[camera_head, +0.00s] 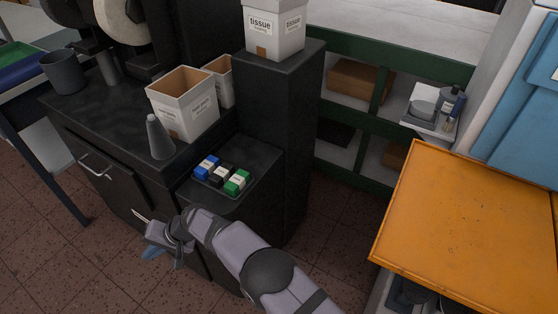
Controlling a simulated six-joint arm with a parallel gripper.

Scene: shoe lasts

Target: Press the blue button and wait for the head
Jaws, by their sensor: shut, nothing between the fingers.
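The blue button (207,166) is the left one of a row of three on a small dark shelf. A black button (222,175) sits in the middle and a green button (237,182) at the right, each with a pale label. My gripper (151,252) is in front of the dark cabinet, below and to the left of the buttons and apart from them. It looks shut and empty, though its fingertips are small in this view. I cannot tell any part as the head.
A grey cone (159,137) and a white labelled bin (184,107) stand on the counter behind the buttons. An orange tabletop (470,228) is at the right. Floor between is clear.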

